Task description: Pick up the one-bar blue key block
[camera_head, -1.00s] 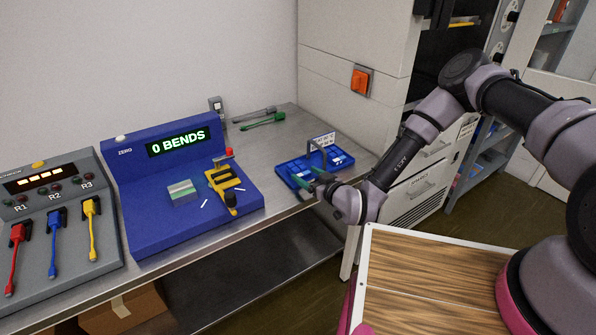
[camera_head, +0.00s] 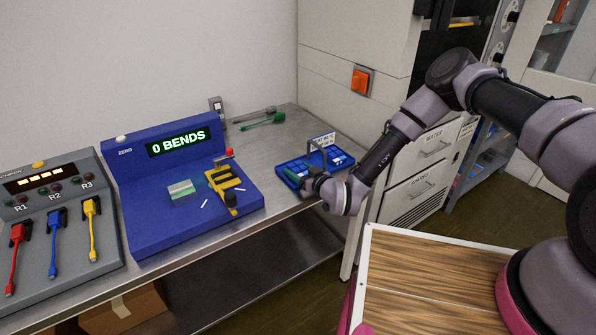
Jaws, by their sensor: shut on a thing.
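The blue tray (camera_head: 283,176) lies at the right end of the metal bench, with small blue key blocks in it and a white marked card at its back. My gripper (camera_head: 306,183) is low at the near side of the tray, in front of its grey arched handle. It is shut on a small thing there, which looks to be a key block. The fingers and wrist mostly hide it, so its bar marks cannot be read. I cannot tell whether it is clear of the tray.
A blue console (camera_head: 160,230) reading "0 BENDS" stands left of the tray, with a yellow fixture (camera_head: 222,180) and a striped block (camera_head: 182,191) on it. A grey panel (camera_head: 70,250) with three cables is at far left. A green-handled tool (camera_head: 262,121) lies behind.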

